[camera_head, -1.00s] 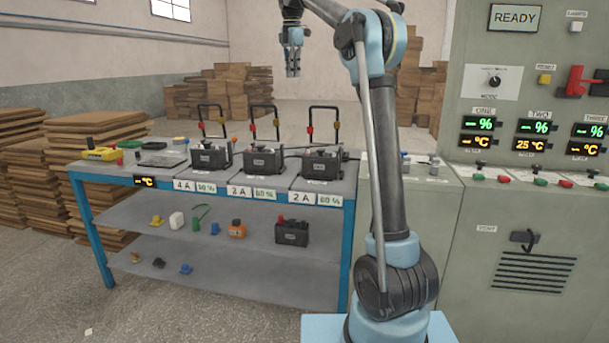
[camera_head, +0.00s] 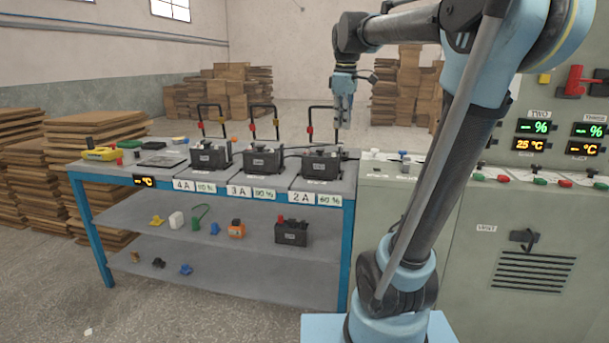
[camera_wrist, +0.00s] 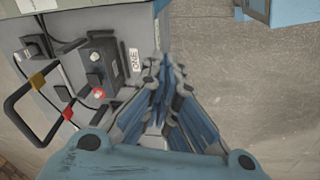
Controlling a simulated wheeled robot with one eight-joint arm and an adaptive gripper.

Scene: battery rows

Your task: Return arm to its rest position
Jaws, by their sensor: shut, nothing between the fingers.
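My gripper (camera_head: 343,108) hangs pointing down, above and just behind the right end of the workbench in the head view. It is shut and empty, apart from everything around it. In the wrist view my gripper (camera_wrist: 160,120) shows its fingers together, with bare floor and the bench edge beyond. My arm leans to the right over the cabinet in the head view and hides part of its panel. The nearest battery (camera_head: 321,163), black with an upright clamp handle, stands on the bench top below my gripper; a battery (camera_wrist: 103,65) also shows at left in the wrist view.
The blue-framed workbench (camera_head: 352,210) carries two more batteries (camera_head: 263,160) (camera_head: 210,157) to the left. A grey-green control cabinet (camera_head: 470,260) with switches and displays stands at right. Cardboard stacks (camera_head: 230,90) are at the back. Floor is open in front.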

